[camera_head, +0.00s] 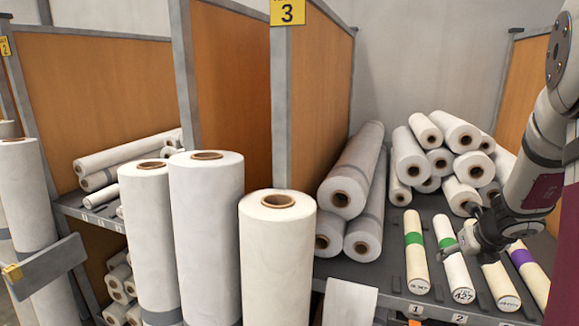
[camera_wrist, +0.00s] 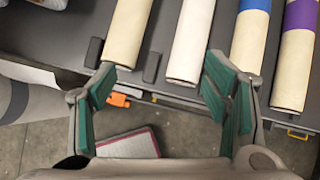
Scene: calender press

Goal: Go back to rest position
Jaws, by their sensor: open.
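My gripper (camera_head: 472,238) is at the right of the head view, over the front part of the shelf (camera_head: 372,272) with the slim cream tubes. In the wrist view my gripper (camera_wrist: 162,78) has its green-padded fingers wide apart with nothing held between them. Beyond the fingertips lie a plain-looking tube (camera_wrist: 190,40), a tube with a blue band (camera_wrist: 245,55) and a tube with a purple band (camera_wrist: 297,50). In the head view two tubes have green bands, one at the left (camera_head: 416,255) and one beside my gripper (camera_head: 453,265). My gripper hides part of the neighbouring tube (camera_head: 497,285).
Large upright white rolls (camera_head: 207,230) stand at the middle left. Grey rolls (camera_head: 350,175) and a pile of white rolls (camera_head: 440,160) lie behind the slim tubes. Orange partition panels (camera_head: 318,100) divide the bays. Floor (camera_wrist: 200,135) shows below the shelf edge.

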